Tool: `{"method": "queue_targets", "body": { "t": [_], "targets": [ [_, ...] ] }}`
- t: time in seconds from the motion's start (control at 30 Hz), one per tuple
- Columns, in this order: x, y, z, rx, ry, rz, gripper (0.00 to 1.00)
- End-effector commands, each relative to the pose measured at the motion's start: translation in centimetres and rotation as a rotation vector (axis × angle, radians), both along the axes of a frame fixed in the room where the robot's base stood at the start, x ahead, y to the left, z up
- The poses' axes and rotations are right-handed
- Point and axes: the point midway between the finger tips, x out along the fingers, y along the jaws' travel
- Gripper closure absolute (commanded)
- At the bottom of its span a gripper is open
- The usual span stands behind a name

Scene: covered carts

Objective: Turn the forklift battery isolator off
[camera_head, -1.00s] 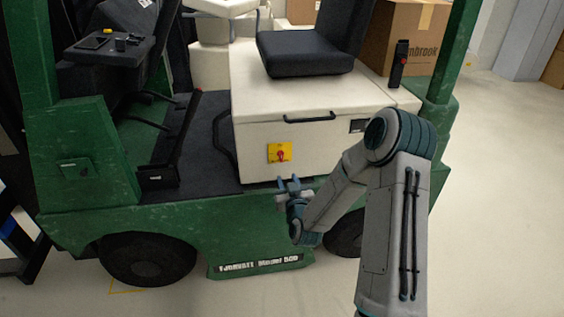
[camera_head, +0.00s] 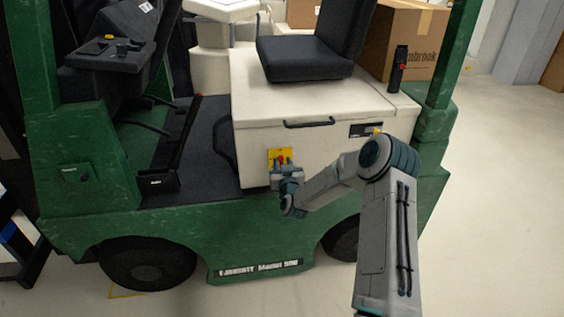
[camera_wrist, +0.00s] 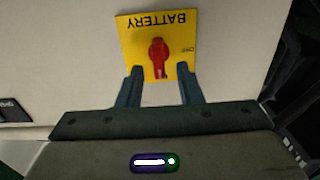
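The battery isolator is a red rotary handle (camera_wrist: 158,57) on a yellow plate (camera_wrist: 129,38) marked BATTERY, which reads upside down in the wrist view. The plate sits on the cream side panel of the forklift (camera_head: 262,130), below the seat; in the head view the yellow plate (camera_head: 274,153) is partly hidden by my gripper. My gripper (camera_wrist: 158,72) is open, with its two fingers apart on either side of the handle's near end. The handle lies between the finger lines. I cannot tell whether the fingers touch it.
A black grab handle (camera_head: 309,123) is on the panel above the isolator. The seat (camera_head: 308,57) is above that. The green lower body (camera_head: 230,225) runs below my gripper. A black pedal lever (camera_head: 180,140) stands to the left. The floor at right (camera_head: 490,200) is clear.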

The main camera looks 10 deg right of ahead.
Motion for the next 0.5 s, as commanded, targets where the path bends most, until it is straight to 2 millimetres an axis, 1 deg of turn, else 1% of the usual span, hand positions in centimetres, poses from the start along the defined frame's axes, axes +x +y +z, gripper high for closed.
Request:
{"method": "queue_targets", "body": {
  "t": [0.07, 0.2, 0.5],
  "targets": [
    [0.71, 0.0, 0.01, 0.0, 0.0, 0.0, 0.67],
    [1.33, 0.01, 0.02, 0.0, 0.0, 0.0, 0.67],
    [1.43, 0.01, -0.01, 0.0, 0.001, 0.0, 0.67]
  ]
}}
